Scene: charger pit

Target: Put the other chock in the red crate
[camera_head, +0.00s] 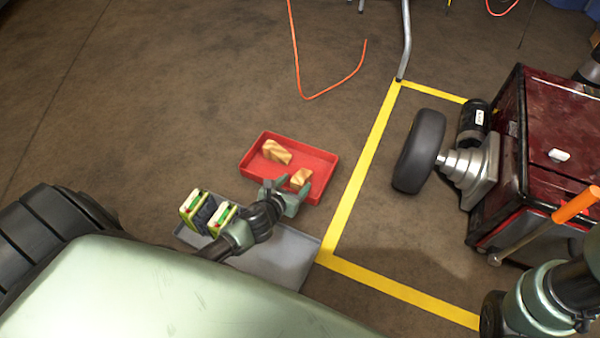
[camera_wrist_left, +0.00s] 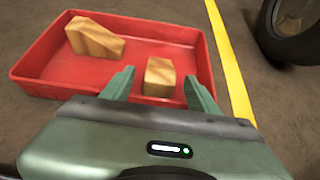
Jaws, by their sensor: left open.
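The red crate (camera_head: 318,161) lies on the floor near the middle of the head view. Two wooden chocks are inside it. One chock (camera_head: 277,151) sits toward the crate's left end. The other chock (camera_head: 302,177) is at the near right part, by my left gripper (camera_head: 287,192). In the left wrist view, this near chock (camera_wrist_left: 159,77) shows between the two open fingers of the gripper (camera_wrist_left: 158,88), with gaps on both sides. The farther chock (camera_wrist_left: 94,39) is clear of the fingers. My right gripper does not show.
A grey tray (camera_head: 285,257) with green-and-white battery-like blocks (camera_head: 195,209) lies nearer me. Yellow floor tape (camera_head: 362,170) runs right of the crate. A dark red wheeled machine (camera_head: 550,130) stands at the right. An orange cable (camera_head: 325,92) lies beyond the crate.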

